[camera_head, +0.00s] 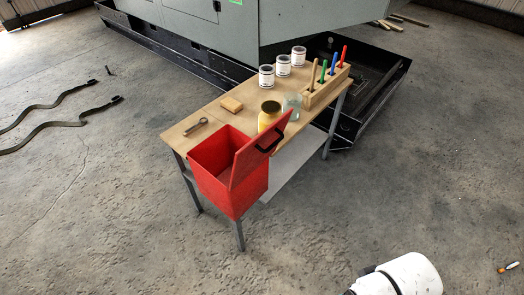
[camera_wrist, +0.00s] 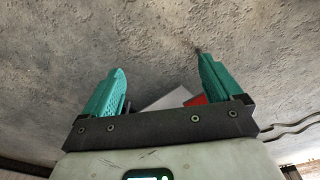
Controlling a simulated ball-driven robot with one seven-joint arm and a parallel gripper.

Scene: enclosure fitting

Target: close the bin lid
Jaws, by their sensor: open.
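A red bin (camera_head: 220,180) stands at the front left end of the workbench in the head view. Its red lid (camera_head: 262,150) is raised, tilted up on the right side of the bin, and a black handle (camera_head: 270,141) is on it. The inside of the bin shows. In the wrist view, my gripper (camera_wrist: 158,85) is open, with two teal fingers apart and nothing between them. A small red patch (camera_wrist: 197,101) shows beyond the fingers, probably part of the bin. My gripper is away from the lid and is not visible in the head view.
A large grey machine (camera_head: 215,40) stands behind.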

